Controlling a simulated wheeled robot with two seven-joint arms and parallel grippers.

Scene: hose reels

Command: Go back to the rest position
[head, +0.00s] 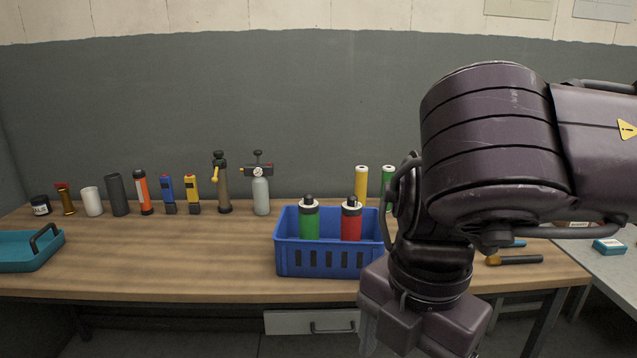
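My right arm comes in from the right and bends down in front of the table. My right gripper (422,318) hangs low at the bottom of the head view, in front of the table's front edge. Its fingertips are not clearly visible, so I cannot tell whether it is open or shut or holds anything. My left gripper is not in view.
A blue crate (318,262) on the wooden table (160,255) holds a green bottle (309,220) and a red bottle (351,221). Several tools and bottles line the back. A teal tray (28,262) is at the left. My arm hides the table's right part.

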